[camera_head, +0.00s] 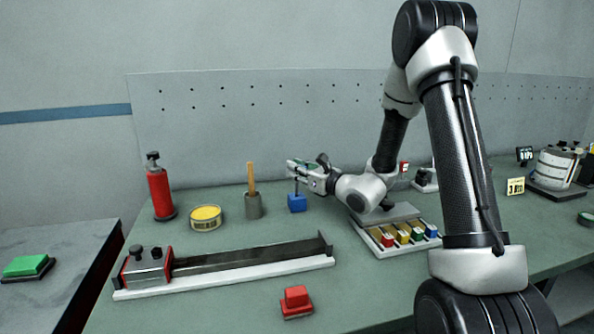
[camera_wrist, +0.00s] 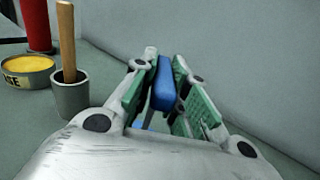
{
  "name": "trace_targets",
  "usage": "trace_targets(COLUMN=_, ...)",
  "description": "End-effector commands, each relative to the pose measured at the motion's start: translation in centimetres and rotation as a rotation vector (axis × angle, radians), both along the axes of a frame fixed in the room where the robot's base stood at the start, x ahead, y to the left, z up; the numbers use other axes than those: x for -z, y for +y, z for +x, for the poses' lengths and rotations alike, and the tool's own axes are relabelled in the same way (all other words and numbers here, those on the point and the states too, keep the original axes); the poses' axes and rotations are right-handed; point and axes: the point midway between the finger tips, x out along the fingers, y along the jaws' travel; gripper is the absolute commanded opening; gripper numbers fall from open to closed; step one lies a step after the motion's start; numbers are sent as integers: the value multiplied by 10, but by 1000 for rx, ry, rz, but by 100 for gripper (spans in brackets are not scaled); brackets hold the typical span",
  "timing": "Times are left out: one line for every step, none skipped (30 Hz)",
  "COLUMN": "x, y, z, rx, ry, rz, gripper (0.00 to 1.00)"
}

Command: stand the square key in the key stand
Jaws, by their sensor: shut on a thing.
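My gripper (camera_head: 300,172) is shut on the blue handle of the square key, which shows between the green finger pads in the wrist view (camera_wrist: 163,85). In the head view the key's thin grey shank (camera_head: 296,187) hangs upright below the fingers. The small blue block, which I take for the key stand (camera_head: 297,203), sits on the bench directly under it. The shank's lower end meets the top of the block in the picture; I cannot tell whether it is inside the block or just above it. The fingers (camera_wrist: 164,80) hide part of the handle.
A grey cup with a wooden stick (camera_head: 253,204) stands just left of the blue block, then a yellow tin (camera_head: 206,217) and a red bottle (camera_head: 160,192). A tray of coloured blocks (camera_head: 385,252) lies right, a long rail (camera_head: 235,276) in front. The perforated panel stands behind.

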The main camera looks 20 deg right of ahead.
Motion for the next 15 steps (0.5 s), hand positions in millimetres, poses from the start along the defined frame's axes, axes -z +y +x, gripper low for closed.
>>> trace_targets(x=0, y=0, z=0, rx=0, ry=0, rz=0, gripper=0)
trace_targets(x=0, y=0, z=0, rx=0, ry=0, rz=0, gripper=0)
trace_targets(x=1, y=0, z=0, rx=0, ry=0, rz=0, gripper=0)
trace_targets(x=2, y=0, z=0, rx=0, ry=0, rz=0, gripper=0)
trace_targets(x=2, y=0, z=0, rx=0, ry=1, rz=1, gripper=0)
trace_targets(x=3, y=0, z=0, rx=0, ry=1, rz=0, gripper=0)
trace_targets(x=4, y=0, z=0, rx=0, ry=1, rz=0, gripper=0)
trace_targets(x=5, y=0, z=0, rx=0, ry=1, rz=0, gripper=0)
trace_targets(x=6, y=0, z=0, rx=0, ry=1, rz=0, gripper=0)
trace_targets(x=7, y=0, z=0, rx=0, ry=1, rz=0, gripper=0)
trace_targets(x=8, y=0, z=0, rx=0, ry=1, rz=-1, gripper=0)
trace_targets(x=9, y=0, z=0, rx=0, ry=1, rz=-1, gripper=0)
trace_targets(x=9, y=0, z=0, rx=0, ry=1, rz=-1, gripper=0)
trace_targets(x=10, y=0, z=0, rx=0, ry=1, rz=-1, gripper=0)
trace_targets(x=11, y=0, z=0, rx=0, ry=1, rz=-1, gripper=0)
